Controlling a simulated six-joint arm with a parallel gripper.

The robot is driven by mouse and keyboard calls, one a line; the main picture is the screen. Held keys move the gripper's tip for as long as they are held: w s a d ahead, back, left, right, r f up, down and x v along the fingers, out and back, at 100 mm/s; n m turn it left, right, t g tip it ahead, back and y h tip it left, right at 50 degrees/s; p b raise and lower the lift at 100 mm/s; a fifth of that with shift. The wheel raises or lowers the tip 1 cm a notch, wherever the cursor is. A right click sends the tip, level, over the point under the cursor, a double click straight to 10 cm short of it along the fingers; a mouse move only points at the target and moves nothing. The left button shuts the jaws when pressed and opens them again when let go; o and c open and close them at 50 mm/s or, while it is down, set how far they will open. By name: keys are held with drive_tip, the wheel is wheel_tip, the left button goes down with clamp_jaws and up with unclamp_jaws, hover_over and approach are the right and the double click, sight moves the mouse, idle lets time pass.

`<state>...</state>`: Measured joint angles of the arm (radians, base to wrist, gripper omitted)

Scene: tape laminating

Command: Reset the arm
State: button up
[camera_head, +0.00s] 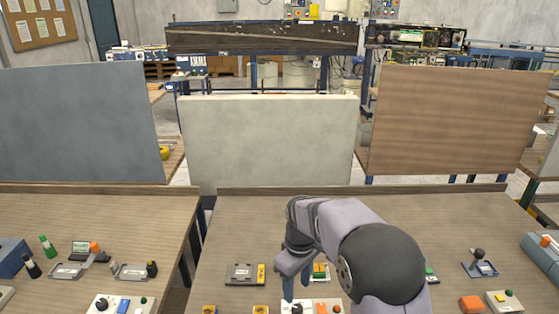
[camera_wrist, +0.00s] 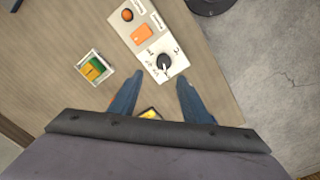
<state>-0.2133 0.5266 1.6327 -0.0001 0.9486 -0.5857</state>
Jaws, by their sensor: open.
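My gripper (camera_head: 295,286) is low over the front middle of the centre table, pointing down. In the wrist view my gripper (camera_wrist: 156,88) shows two blue fingers spread apart with nothing held between them. A white control panel (camera_wrist: 144,22) with an orange knob, an orange block and a black dial lies just beyond the fingertips. A small white tray (camera_wrist: 108,72) with green and yellow pieces sits left of the fingers; in the head view the tray's contents (camera_head: 320,271) show partly behind my arm. A yellow-topped item (camera_wrist: 150,113) is partly hidden below the gripper.
A grey device with a yellow label (camera_head: 245,273) lies left of my gripper. A lever unit (camera_head: 480,263) and an orange block (camera_head: 471,304) are at right. A white panel (camera_head: 265,140) stands behind the table. The table's back half is clear.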

drive_tip(key=shift+f+m, duration=0.3)
drive_tip(key=shift+m, duration=0.4)
drive_tip(key=s+f+m, duration=0.1)
drive_tip(key=s+f, duration=0.1)
drive_tip(key=s, duration=0.1)
drive_tip(key=s+d+f+m+g, duration=0.1)
drive_tip(key=s+f, duration=0.1)
drive_tip(key=shift+f+m, duration=0.1)
drive_tip(key=shift+m, duration=0.2)
drive_tip(key=s+d+m+g, duration=0.1)
drive_tip(key=s+d+m, duration=0.15)
drive_tip(key=s, duration=0.75)
drive_tip(key=s+d+m, duration=0.2)
drive_tip(key=s+d, duration=0.2)
drive_tip(key=s, duration=0.5)
drive_tip(key=shift+m+t, duration=0.35)
drive_tip(key=shift+t, duration=0.45)
drive_tip(key=shift+w+d+r, duration=0.2)
drive_tip(key=shift+d+r, duration=0.2)
drive_tip(key=shift+r, duration=0.3)
drive_tip(key=shift+w+d+r, duration=0.15)
drive_tip(key=shift+d+r, duration=0.2)
drive_tip(key=shift+r, duration=0.35)
drive_tip(key=shift+w+d+r, duration=0.2)
drive_tip(key=shift+d+r, duration=0.2)
drive_tip(key=shift+r, duration=0.3)
